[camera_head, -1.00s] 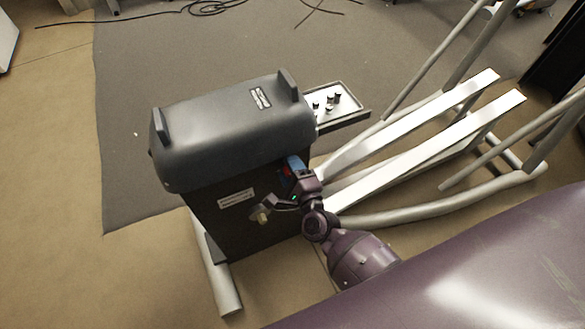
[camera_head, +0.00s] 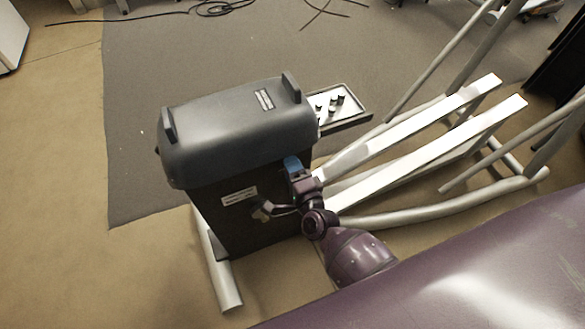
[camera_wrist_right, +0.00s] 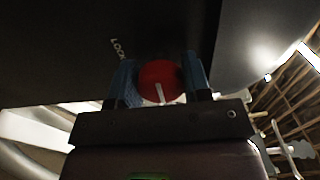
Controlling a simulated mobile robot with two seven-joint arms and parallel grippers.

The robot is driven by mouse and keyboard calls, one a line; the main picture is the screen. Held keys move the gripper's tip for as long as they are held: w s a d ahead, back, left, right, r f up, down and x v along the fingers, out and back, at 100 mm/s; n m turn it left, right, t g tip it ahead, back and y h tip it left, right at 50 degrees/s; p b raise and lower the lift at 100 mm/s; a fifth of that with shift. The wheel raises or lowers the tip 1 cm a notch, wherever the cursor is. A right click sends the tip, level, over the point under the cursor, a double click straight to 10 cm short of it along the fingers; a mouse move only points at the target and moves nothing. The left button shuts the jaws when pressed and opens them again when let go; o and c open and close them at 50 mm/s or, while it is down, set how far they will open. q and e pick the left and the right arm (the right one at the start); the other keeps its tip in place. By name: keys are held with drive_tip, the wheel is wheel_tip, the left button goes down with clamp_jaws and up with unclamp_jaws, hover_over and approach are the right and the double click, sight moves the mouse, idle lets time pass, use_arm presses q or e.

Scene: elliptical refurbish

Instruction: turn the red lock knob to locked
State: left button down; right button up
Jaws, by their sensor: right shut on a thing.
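The red lock knob (camera_wrist_right: 158,77) is a round red disc with a white pointer line, on the dark side panel of the machine housing (camera_head: 215,225). In the right wrist view the pointer runs from the knob's middle toward the lower edge. White lettering reading "LOCK" (camera_wrist_right: 117,49) shows up and left of the knob, partly hidden. My right gripper (camera_wrist_right: 164,82) has its blue fingers on both sides of the knob and is shut on it. In the head view this gripper (camera_head: 292,164) is against the housing and hides the knob. My left gripper is not in view.
The grey rounded cover (camera_head: 235,130) tops the housing. A small tray with several knobs or parts (camera_head: 338,108) stands behind it. Long white rails (camera_head: 430,150) and grey tubes extend right. Floor at the left is open. Cables (camera_head: 215,8) lie at the back.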

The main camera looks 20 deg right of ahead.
drive_tip(key=o, duration=0.9)
drive_tip(key=s+p, duration=0.1)
drive_tip(key=s, duration=0.9)
drive_tip(key=shift+s+d, duration=0.15)
drive_tip(key=shift+s, duration=0.25)
